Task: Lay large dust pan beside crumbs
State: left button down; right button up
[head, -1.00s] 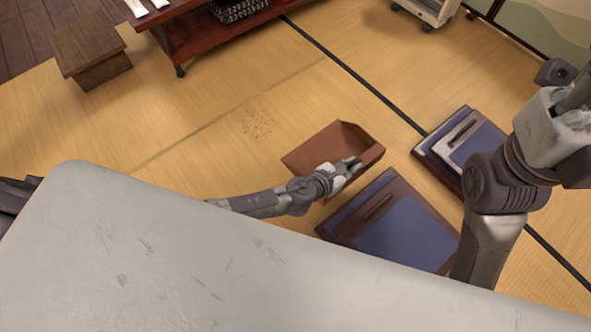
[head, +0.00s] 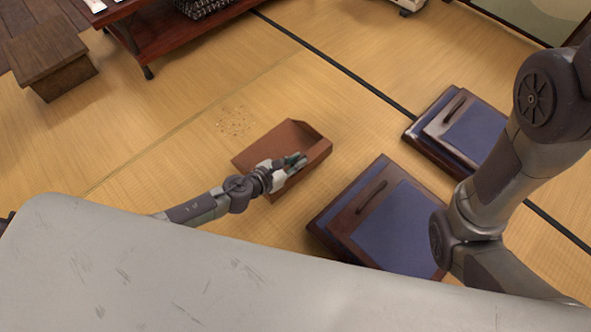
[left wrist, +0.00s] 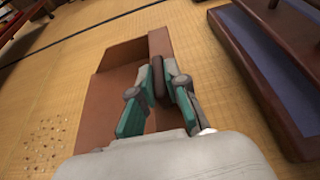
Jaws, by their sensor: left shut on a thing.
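The large dust pan (head: 262,149) is reddish brown with raised sides, and it is at or just above the tatami in the middle of the head view. My left gripper (head: 297,160) is shut on it at its right part. In the left wrist view the fingers (left wrist: 158,85) close around a dark handle piece of the pan (left wrist: 110,105). The crumbs (head: 235,122) are a scatter of small specks just up and left of the pan. They also show at lower left in the left wrist view (left wrist: 42,142). My right arm is at the right, but its gripper is out of view.
Blue-and-brown trays or cushions with handles (head: 405,225) lie right of the pan, with more (head: 480,135) beyond. A low red-brown table (head: 165,40) and a wooden stool (head: 50,58) stand at the upper left. Tatami around the crumbs is clear.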

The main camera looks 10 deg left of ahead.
pick_arm(q)
jog(key=shift+f+b, duration=1.25)
jog(key=shift+f, duration=0.55)
jog(key=c, duration=1.2)
grip_release()
